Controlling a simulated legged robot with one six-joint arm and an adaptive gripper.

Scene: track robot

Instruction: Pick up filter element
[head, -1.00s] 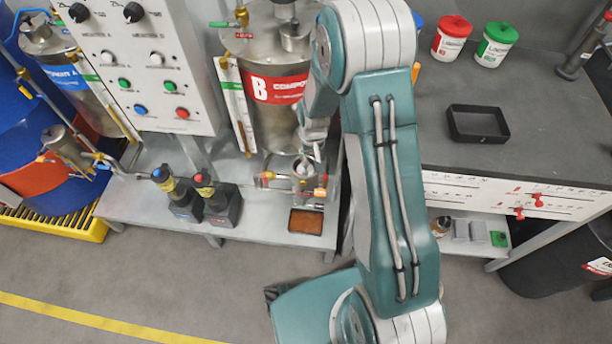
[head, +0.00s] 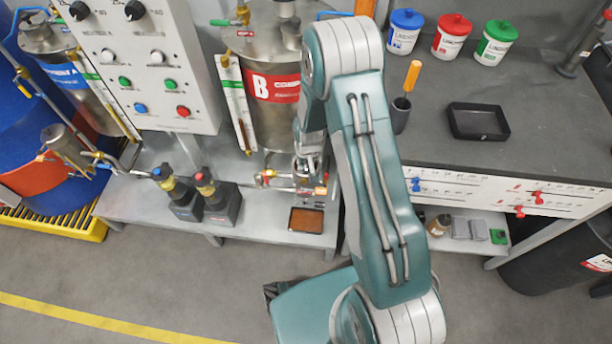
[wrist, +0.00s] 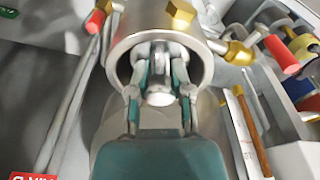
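The filter element (wrist: 160,97) appears to be the pale, round-ended piece inside an open metal housing (wrist: 118,48) in the wrist view. My gripper (wrist: 160,58) reaches into the mouth of this housing, with one finger on each side of the pale piece. I cannot tell whether the fingers press on it or stand slightly apart. In the head view, my gripper (head: 308,165) is low over the small fittings in front of the steel tank marked B (head: 272,88). My arm and gripper hide most of the housing there.
Brass and red-capped fittings (wrist: 240,52) crowd the housing on the right. A rust-brown tray (head: 306,220) lies on the low shelf in front. Two dark pumps (head: 222,205) stand left. An empty black tray (head: 478,121) sits on the right bench.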

